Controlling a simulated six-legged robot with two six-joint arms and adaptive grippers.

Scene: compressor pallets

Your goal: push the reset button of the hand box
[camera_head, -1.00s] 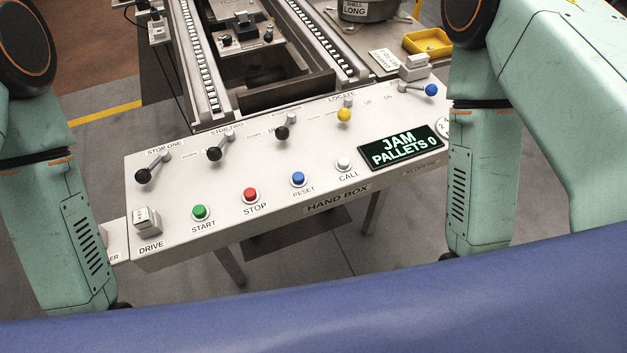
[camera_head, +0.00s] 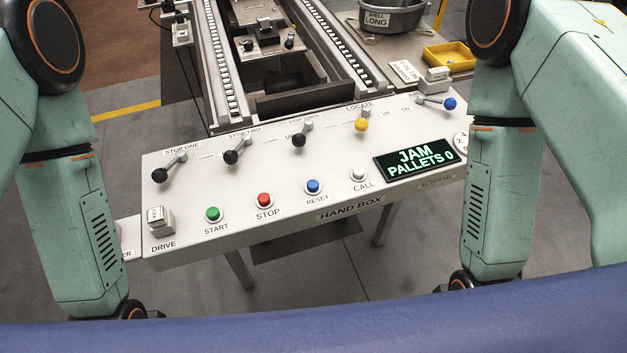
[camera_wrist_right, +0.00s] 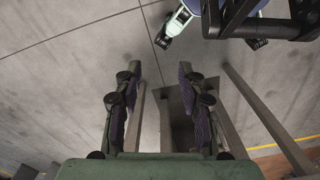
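The hand box (camera_head: 290,225) is a pale panel in the middle of the head view. Its blue reset button (camera_head: 313,187) sits in the front row, between the red stop button (camera_head: 264,200) and the white call button (camera_head: 358,175). A green start button (camera_head: 213,214) is at the left. The display (camera_head: 415,160) reads "JAM PALLETS 0". My right gripper (camera_wrist_right: 158,85) shows in the right wrist view with its two fingers apart and nothing between them, above the floor. My left gripper is out of view in both frames; only the arm shows at the left.
Levers with black knobs (camera_head: 231,157), one yellow knob (camera_head: 361,125) and one blue knob (camera_head: 449,104) stand behind the buttons. A conveyor (camera_head: 222,70) runs away behind the box. A yellow tray (camera_head: 448,57) and a grey pot (camera_head: 392,18) are at the back right.

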